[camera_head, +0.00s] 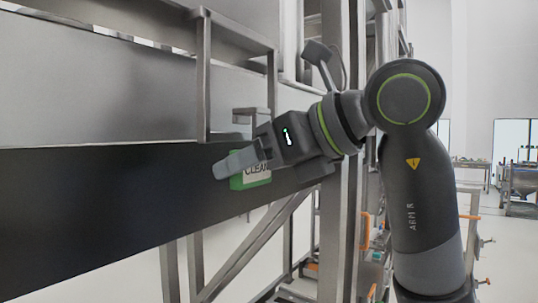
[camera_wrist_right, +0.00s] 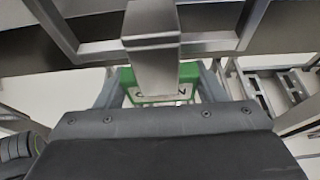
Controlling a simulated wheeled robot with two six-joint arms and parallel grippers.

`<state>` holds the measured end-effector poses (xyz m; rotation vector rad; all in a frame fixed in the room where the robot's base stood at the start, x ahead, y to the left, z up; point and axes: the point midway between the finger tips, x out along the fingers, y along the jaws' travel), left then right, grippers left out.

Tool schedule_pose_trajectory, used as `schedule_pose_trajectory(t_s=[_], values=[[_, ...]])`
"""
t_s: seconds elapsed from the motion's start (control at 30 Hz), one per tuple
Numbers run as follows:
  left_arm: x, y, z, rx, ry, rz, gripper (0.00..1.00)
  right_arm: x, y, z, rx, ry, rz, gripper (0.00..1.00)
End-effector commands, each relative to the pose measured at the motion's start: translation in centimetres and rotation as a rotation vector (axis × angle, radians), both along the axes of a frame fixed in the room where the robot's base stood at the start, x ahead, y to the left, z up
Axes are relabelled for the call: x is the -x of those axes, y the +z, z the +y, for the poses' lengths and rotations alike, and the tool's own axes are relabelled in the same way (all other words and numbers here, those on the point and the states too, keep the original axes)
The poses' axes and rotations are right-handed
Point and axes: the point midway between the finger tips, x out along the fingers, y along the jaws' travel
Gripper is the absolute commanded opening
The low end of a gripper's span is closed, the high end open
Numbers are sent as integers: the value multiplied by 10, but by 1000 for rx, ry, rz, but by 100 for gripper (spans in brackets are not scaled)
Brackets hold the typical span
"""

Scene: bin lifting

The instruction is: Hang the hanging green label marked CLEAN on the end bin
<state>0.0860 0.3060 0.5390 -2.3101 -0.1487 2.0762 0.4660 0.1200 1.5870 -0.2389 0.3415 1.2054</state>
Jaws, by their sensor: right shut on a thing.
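The green label (camera_head: 262,181) has a white face with the word CLEAN partly readable. My right gripper (camera_head: 240,163) is shut on it in the head view, in front of a long dark panel. In the right wrist view the label (camera_wrist_right: 190,72) sits between the grey fingers of my right gripper (camera_wrist_right: 160,88). A metal bracket (camera_wrist_right: 152,65) covers the label's middle there. Whether the label touches this bracket I cannot tell. Which part of the steel structure is the end bin is unclear. My left gripper is not in view.
The long dark panel (camera_head: 100,215) runs across the left half, below a grey metal surface (camera_head: 90,90) with a steel frame (camera_head: 203,80). A vertical steel post (camera_head: 338,220) stands close behind my right arm. Open floor shows at the far right.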

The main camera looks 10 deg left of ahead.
Motion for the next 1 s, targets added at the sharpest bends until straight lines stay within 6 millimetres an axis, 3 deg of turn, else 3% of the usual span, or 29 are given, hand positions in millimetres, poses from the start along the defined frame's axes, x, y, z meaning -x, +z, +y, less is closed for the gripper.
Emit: schedule_pose_trajectory(t_s=[0.17, 0.4, 0.9, 0.93, 1.0], values=[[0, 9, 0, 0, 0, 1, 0, -5, 2, 14, 0, 1, 3, 45], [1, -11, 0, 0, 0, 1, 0, -5, -14, 13, 0, -1, 0, 45], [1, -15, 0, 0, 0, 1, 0, -5, -16, 13, 0, -1, 0, 45], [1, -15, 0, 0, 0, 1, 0, -5, -16, 13, 0, -1, 0, 67], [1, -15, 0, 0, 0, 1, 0, -5, -16, 13, 0, -1, 0, 76]])
